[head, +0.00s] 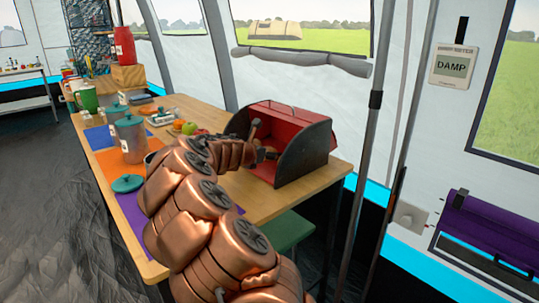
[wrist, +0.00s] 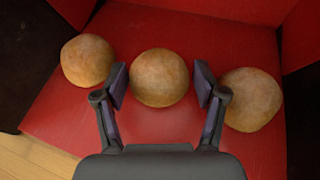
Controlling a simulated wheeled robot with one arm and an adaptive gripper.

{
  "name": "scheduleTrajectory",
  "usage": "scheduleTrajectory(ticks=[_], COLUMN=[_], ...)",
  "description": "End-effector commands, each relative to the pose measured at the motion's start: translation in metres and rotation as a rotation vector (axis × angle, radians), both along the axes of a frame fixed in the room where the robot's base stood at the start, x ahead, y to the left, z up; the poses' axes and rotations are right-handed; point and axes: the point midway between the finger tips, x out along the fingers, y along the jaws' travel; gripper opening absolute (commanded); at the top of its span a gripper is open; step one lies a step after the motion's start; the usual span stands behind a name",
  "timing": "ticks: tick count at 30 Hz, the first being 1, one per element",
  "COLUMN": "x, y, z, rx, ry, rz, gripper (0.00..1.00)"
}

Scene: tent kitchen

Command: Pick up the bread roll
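In the wrist view, three round brown bread rolls sit on the red floor of a bread box. The middle roll (wrist: 159,77) lies between the fingertips of my open gripper (wrist: 160,85), with a narrow gap visible on each side. Another roll (wrist: 87,59) is left of the fingers, and a third roll (wrist: 251,99) is to the right, close to the right finger. In the head view, my gripper (head: 262,140) reaches into the open front of the red and black bread box (head: 306,150). The rolls are mostly hidden there.
The bread box stands on the right end of a wooden table (head: 265,199). A tent pole (head: 367,150) rises right of the table.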

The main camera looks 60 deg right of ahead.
Motion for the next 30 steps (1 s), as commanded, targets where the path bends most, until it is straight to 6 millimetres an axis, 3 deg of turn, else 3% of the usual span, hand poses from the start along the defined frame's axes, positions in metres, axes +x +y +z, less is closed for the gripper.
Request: scheduleTrajectory(ticks=[6,17,27,30], x=[0.000,0.000,0.001,-0.002], y=[0.000,0.000,0.001,0.012], z=[0.000,0.003,0.041,0.037], rx=[0.000,0.000,0.000,-0.001], ry=[0.000,0.000,-0.001,0.002], rz=[0.001,0.001,0.001,0.002], gripper=[0.44,0.44,0.44,0.44])
